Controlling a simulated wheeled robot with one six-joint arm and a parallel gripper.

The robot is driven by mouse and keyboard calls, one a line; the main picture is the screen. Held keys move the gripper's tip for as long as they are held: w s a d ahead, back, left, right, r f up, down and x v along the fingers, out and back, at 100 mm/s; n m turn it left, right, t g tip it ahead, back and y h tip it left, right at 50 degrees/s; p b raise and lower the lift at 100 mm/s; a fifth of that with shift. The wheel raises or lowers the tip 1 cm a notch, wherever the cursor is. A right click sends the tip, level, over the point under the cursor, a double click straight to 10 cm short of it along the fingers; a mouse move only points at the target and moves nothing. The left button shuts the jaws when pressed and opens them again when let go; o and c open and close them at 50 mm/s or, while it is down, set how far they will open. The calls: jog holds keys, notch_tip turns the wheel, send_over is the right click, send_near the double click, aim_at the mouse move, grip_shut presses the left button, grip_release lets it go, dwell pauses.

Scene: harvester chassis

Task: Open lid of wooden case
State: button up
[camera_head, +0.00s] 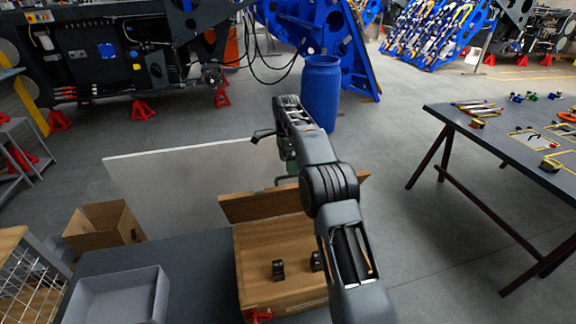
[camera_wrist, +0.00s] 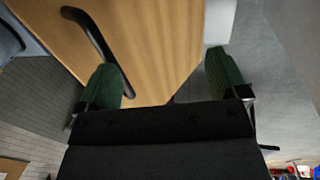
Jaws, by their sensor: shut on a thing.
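The wooden case (camera_head: 258,284) stands on a dark surface in the lower middle of the head view. Two small black parts show on its wooden face. Its lid (camera_head: 255,206) is tilted up along the far side, behind my arm. In the wrist view the wooden lid (camera_wrist: 165,40) fills the space between the green fingers. A black bar-shaped handle (camera_wrist: 92,38) runs to the left finger. My gripper (camera_wrist: 165,82) is shut on the lid; the exact contact is hard to see. In the head view my gripper (camera_head: 288,160) is mostly hidden behind the arm, at the lid.
A grey tray (camera_head: 84,300) is left of the case, and a cardboard box (camera_head: 88,243) is farther left. A pale panel (camera_head: 175,180) stands behind. A blue barrel (camera_head: 321,85) is beyond. A tool table (camera_head: 455,112) is at right, with clear floor between.

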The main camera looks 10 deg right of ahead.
jog(key=shift+s+f, duration=0.3)
jog(key=shift+f, duration=0.1)
jog(key=c, duration=0.4)
jog(key=shift+c, duration=1.3)
jog(key=shift+r, duration=0.1)
jog(key=s+r+b, duration=0.6)
jog(key=s+r, duration=0.8)
jog(key=shift+s+d+r+b, duration=0.15)
jog(key=shift+d+b, duration=0.05)
jog(key=shift+b, duration=0.15)
